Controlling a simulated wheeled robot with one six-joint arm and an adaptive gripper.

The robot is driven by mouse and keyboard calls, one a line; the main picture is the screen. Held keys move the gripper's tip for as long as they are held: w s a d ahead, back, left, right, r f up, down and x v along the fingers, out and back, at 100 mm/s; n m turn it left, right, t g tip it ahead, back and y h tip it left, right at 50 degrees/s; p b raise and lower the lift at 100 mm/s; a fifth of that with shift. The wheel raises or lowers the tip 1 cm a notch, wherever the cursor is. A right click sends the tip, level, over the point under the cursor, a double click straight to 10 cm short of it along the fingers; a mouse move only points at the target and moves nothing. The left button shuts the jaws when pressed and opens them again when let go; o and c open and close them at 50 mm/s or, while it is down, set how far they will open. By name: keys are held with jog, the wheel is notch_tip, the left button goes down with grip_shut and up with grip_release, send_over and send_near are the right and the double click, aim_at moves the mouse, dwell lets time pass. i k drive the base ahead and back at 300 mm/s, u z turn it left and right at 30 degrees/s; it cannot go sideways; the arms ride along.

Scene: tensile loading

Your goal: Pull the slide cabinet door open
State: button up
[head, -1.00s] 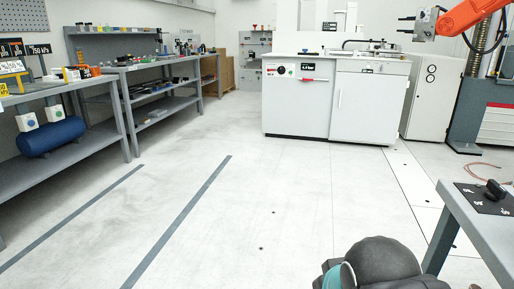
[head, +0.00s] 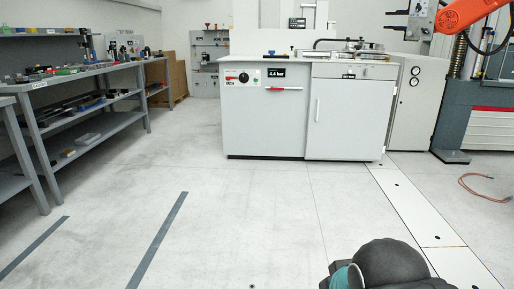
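A white cabinet (head: 262,132) stands across the room, right of the picture's middle. Its right part has a flat, light door (head: 350,120) with a thin vertical handle (head: 318,110) near its left edge. The door looks shut. A red horizontal handle (head: 285,89) sits on the left part, beside a small display. A dark rounded part of my own arm with a teal cap shows at the bottom right, far from the cabinet. My gripper's fingers are not in view.
Open floor lies between me and the cabinet. A grey workbench (head: 88,75) with shelves runs along the left. An orange robot arm (head: 470,14) hangs at the upper right. A thin reddish cable (head: 480,190) lies on the floor at right.

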aim_at(349, 119)
jog(key=z, duration=0.15)
jog(key=i, duration=1.85)
jog(key=z, duration=0.15)
jog(key=i, duration=2.55)
jog(key=z, duration=0.05)
